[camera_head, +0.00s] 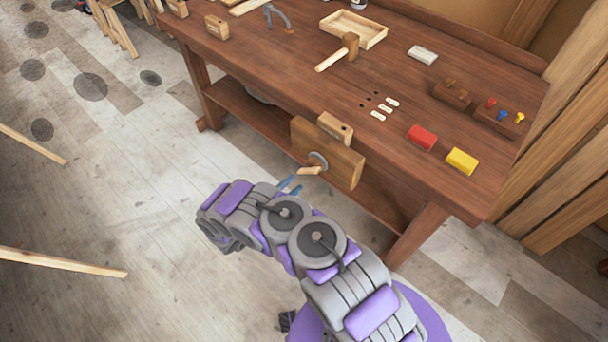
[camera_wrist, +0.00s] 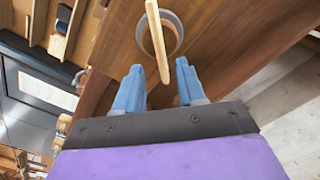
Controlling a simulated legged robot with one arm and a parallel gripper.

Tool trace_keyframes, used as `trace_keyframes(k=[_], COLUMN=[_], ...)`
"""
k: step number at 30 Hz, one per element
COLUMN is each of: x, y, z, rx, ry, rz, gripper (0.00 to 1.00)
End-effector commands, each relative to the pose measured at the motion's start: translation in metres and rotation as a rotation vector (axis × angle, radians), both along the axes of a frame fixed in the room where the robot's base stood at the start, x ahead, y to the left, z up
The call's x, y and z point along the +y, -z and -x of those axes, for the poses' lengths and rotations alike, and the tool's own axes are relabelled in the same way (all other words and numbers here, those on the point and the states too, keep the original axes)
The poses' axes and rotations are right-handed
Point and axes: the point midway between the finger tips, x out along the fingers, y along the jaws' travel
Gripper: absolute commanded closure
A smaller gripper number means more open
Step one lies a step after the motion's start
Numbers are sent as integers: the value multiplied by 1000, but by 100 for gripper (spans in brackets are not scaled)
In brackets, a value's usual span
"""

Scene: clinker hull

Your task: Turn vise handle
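The vise (camera_head: 342,166) is a wooden block on the front edge of the workbench, with a round grey metal screw end. Its handle (camera_head: 310,171) is a short pale wooden bar through that screw end. In the wrist view the handle (camera_wrist: 156,38) crosses the grey ring (camera_wrist: 172,32) nearly upright in the picture. My gripper (camera_head: 290,184) has blue fingers and is just below and left of the handle. In the wrist view my gripper (camera_wrist: 160,75) is open, and the handle's lower end shows in the gap between the fingertips, with no finger visibly touching it.
The floor left of the bench is mostly clear, with some loose boards (camera_head: 60,262).

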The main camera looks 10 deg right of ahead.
Motion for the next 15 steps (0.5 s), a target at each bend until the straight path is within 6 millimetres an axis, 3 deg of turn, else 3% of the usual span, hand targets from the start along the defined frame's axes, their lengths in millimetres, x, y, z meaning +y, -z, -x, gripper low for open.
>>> trace_keyframes(k=[6,15], x=[-34,-52], y=[1,0], z=[-22,-37], rx=[2,2], ry=[4,1], rz=[1,-1], gripper=[61,61])
